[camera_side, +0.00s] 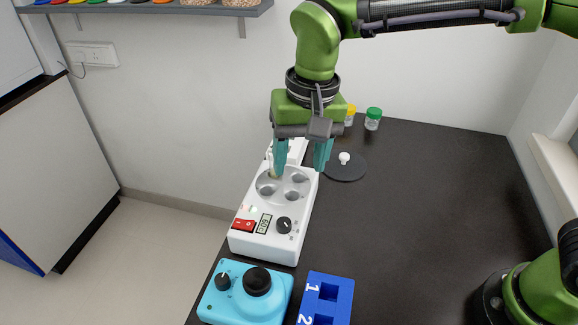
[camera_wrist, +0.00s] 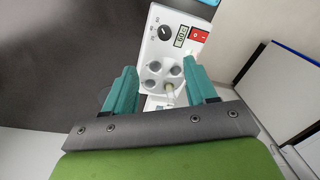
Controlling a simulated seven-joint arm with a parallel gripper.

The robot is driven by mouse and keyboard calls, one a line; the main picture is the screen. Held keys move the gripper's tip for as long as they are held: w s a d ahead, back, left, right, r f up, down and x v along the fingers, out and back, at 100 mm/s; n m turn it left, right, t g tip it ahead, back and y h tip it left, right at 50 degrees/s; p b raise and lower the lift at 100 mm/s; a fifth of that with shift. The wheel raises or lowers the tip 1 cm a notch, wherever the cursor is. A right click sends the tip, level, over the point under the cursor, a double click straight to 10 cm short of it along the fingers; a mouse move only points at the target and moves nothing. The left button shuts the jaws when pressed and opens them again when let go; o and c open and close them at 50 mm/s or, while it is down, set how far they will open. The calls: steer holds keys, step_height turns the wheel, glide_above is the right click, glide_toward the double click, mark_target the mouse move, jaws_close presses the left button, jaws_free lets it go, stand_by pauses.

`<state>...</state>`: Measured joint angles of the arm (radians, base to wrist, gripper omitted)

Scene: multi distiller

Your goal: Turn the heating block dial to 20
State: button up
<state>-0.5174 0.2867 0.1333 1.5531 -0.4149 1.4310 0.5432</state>
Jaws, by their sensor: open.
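The white heating block (camera_side: 262,235) stands on the dark bench in the side view, with round wells on top. Its black dial (camera_side: 284,225) is at the front right, beside a small display (camera_side: 264,223) and a red switch (camera_side: 243,225). The dial (camera_wrist: 165,32) also shows in the wrist view with marks around it; its exact setting is too small to read. My gripper (camera_side: 301,168) is open above the rear of the block, its teal fingers apart. In the wrist view my gripper (camera_wrist: 162,90) has the wells and a pale tube (camera_wrist: 169,91) between its fingers, away from the dial.
A light-blue device (camera_side: 236,302) with black knobs and a blue numbered rack (camera_side: 328,300) stand in front of the block. A dark round plate (camera_side: 345,168) and yellow- and green-capped jars (camera_side: 373,120) are behind. The bench (camera_side: 430,210) to the right is clear.

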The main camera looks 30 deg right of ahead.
mark_target(284, 222)
steer(key=f+m, duration=0.1)
steer(key=f, duration=0.4)
steer(key=w+a+f+m, duration=0.1)
steer(key=f, duration=0.4)
steer(key=a+f+m, duration=0.1)
steer(key=f, duration=0.4)
steer(key=shift+w, duration=0.25)
steer(key=shift+h, duration=0.3)
jaws_close()
